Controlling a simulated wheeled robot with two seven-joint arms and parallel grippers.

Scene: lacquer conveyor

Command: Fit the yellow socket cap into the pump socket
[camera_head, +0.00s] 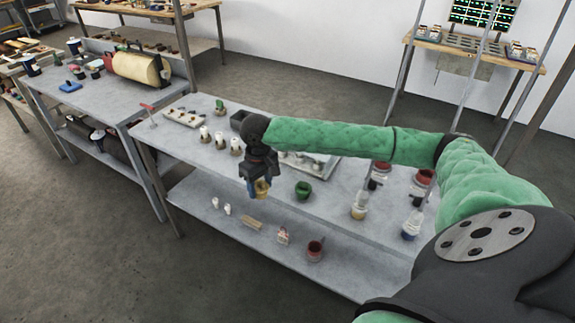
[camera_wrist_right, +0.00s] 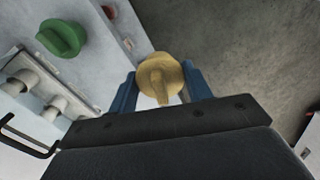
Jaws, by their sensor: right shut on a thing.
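My right gripper (camera_head: 261,190) hangs at the front edge of the grey table, its blue fingers shut on the yellow socket cap (camera_head: 263,188). In the wrist view the yellow cap (camera_wrist_right: 158,72), a round disc with a raised grip bar, sits between the two blue fingers (camera_wrist_right: 160,80). Beyond the cap the wrist view shows the floor and table edge. A green cap (camera_head: 303,190) of similar shape stands on the table to the right; it also shows in the wrist view (camera_wrist_right: 62,38). I cannot make out the pump socket for certain. My left gripper is not in view.
A pale tray with fittings (camera_head: 322,166) lies behind the gripper, partly hidden by my arm. Several white-topped small parts (camera_head: 219,138) stand left of it. Red-topped jars (camera_head: 422,178) stand at the right. A lower shelf (camera_head: 190,196) holds small items.

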